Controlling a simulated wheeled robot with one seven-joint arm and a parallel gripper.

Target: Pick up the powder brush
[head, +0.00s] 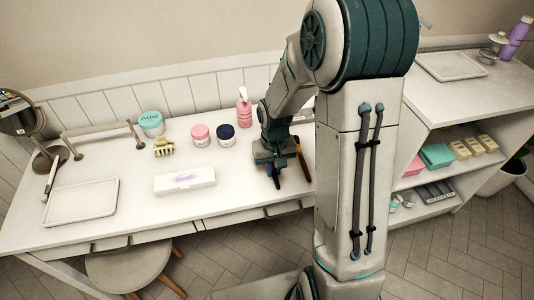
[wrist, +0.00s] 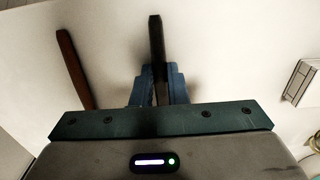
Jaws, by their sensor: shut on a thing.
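My gripper (head: 275,160) is low over the right part of the white table. In the wrist view, its blue fingers (wrist: 159,88) are shut on a slim dark handle, taken to be the powder brush (wrist: 156,38). The dark end of this brush also shows below the gripper in the head view (head: 276,182). Its bristles are hidden, and I cannot tell whether it touches the table. A brown-handled tool (wrist: 75,70) lies just beside the gripper, apart from it; it also shows in the head view (head: 302,160).
A white box (head: 185,182), a pink jar (head: 200,136), a dark blue jar (head: 226,135), a pink bottle (head: 244,110) and a hair clip (head: 163,147) stand left of the gripper. A tray (head: 82,202) lies at far left. The table's front edge is close.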

